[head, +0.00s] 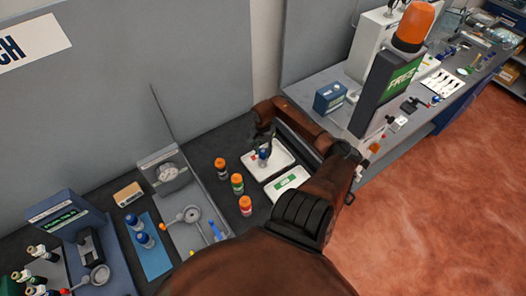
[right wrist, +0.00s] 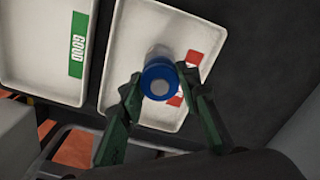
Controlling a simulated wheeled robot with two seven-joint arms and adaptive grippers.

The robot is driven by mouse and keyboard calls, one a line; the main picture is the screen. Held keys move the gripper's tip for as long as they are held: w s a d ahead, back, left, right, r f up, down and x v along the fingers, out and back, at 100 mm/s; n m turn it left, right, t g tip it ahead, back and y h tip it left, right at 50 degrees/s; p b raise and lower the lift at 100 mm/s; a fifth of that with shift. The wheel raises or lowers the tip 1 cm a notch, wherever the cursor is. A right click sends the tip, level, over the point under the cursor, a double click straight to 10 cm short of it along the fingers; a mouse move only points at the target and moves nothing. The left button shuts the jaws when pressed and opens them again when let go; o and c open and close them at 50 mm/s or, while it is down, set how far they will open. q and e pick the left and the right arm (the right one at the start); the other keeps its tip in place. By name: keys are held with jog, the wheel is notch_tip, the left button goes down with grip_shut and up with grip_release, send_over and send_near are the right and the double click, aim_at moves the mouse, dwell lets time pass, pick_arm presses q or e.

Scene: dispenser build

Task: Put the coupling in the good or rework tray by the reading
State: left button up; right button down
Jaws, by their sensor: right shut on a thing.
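The coupling (right wrist: 157,82), pale with a blue end, is between the fingers of my right gripper (right wrist: 160,77), which is shut on it. In the head view the coupling (head: 264,153) shows small and blue below the gripper. It is over the white tray with the red label (right wrist: 146,118); I cannot tell whether it touches the tray floor. This tray (head: 251,169) is the farther one in the head view. The white tray with the green GOOD label (right wrist: 42,90) is beside it and looks empty; it also shows in the head view (head: 283,197). My left gripper is out of view.
Several orange-capped jars (head: 237,183) stand left of the trays. A blue mat (head: 152,262) with blue-capped pieces and a grey gauge station (head: 165,170) are farther left. A blue display box (head: 62,222) shows green text too small to read. A FREE sign (head: 399,80) stands at right.

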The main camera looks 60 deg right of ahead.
jog(key=shift+f, duration=0.1)
jog(key=c, duration=1.4)
grip_release()
jog(key=shift+c, duration=0.2)
jog(key=shift+r, duration=0.25)
notch_tip(320, 180, up, 12)
jog(key=b, duration=0.2)
jog(key=shift+b, duration=0.3)
jog(key=shift+f, duration=0.15)
